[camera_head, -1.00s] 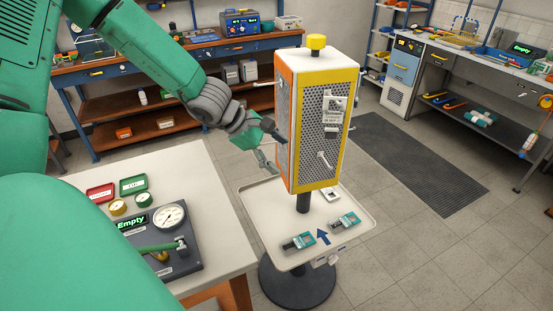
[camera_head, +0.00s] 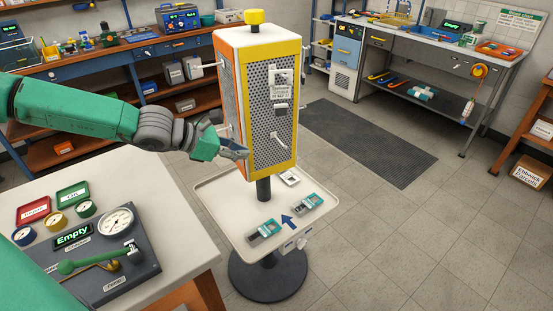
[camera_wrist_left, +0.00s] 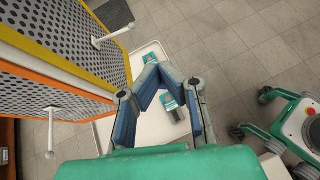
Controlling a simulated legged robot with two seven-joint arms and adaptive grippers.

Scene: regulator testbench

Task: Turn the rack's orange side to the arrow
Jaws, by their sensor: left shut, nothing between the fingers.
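The rack (camera_head: 270,100) is an upright box of perforated panels on a post, with a yellow knob on top. Its yellow-framed side faces the front right, above the blue arrow (camera_head: 287,221) on the tray (camera_head: 235,222). Its orange side (camera_head: 226,75) faces left, away from the arrow. My left gripper (camera_head: 243,152) is shut and empty at the rack's lower front corner; contact is unclear. My right gripper is not in view.
White pegs (camera_head: 279,141) stick out of the rack's sides. Small teal-and-grey devices (camera_head: 266,232) lie on the tray. A white table (camera_head: 165,195) with a gauge panel (camera_head: 100,255) stands at the left. Benches line the back. The floor at the right is clear.

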